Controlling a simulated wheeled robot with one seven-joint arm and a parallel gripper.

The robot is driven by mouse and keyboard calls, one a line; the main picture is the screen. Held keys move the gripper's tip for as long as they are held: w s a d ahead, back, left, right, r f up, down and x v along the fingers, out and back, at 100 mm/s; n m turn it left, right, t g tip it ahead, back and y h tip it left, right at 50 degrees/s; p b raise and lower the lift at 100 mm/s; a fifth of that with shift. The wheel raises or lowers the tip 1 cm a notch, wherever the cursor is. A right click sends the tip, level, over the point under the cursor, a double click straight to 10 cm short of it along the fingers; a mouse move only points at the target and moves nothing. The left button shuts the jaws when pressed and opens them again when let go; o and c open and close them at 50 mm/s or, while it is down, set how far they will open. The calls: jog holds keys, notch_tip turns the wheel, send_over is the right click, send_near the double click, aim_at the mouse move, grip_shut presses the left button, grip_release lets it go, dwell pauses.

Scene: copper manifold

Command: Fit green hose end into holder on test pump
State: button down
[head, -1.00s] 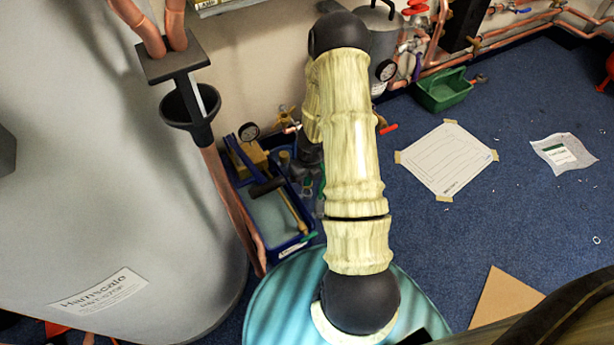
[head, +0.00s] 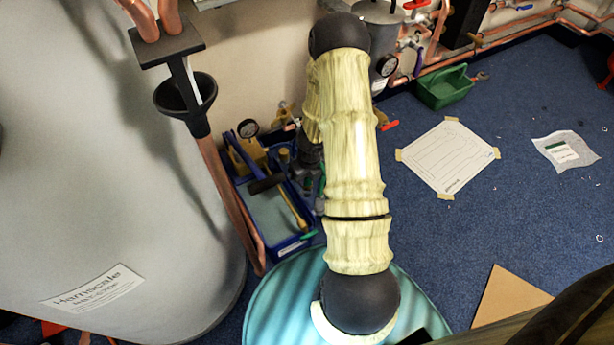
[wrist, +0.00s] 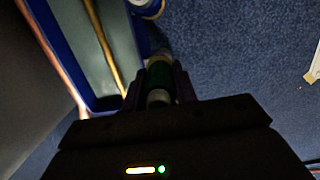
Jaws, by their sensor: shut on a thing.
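In the wrist view my gripper (wrist: 160,88) is shut on the green hose end (wrist: 159,73), a dark green band with pale parts above and below it. The test pump (head: 290,245) is a blue tray with a pressure gauge and a brass-coloured rod, left of my arm in the head view. In the wrist view its blue tray wall (wrist: 139,58) lies just left of the hose end. A white and blue round part (wrist: 147,8) shows ahead at the top; I cannot tell whether it is the holder. My arm hides the gripper in the head view.
A large grey cylinder (head: 120,200) stands left of the pump, with a copper pipe (head: 228,190) between them. A green bin (head: 445,90) and taped paper (head: 448,156) lie right on blue carpet. Copper pipework runs along the wall. The carpet right of my arm is mostly open.

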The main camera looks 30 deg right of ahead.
jog(key=shift+f+b, duration=0.5)
jog(key=shift+f, duration=0.2)
jog(key=shift+f+b, duration=0.7)
jog(key=shift+f, duration=0.05)
dwell(0.6)
jog(key=c, duration=1)
grip_release()
jog(key=shift+r, duration=0.1)
jog(key=r+p, duration=0.4)
jog(key=r, duration=0.1)
jog(key=s+r+p, duration=0.1)
jog(key=r+p, duration=0.4)
jog(key=r, duration=0.1)
jog(key=s+r+p, duration=0.1)
jog(key=r+p, duration=0.3)
jog(key=r, duration=0.2)
jog(key=shift+d+r+p, duration=0.1)
jog(key=shift+p, duration=0.25)
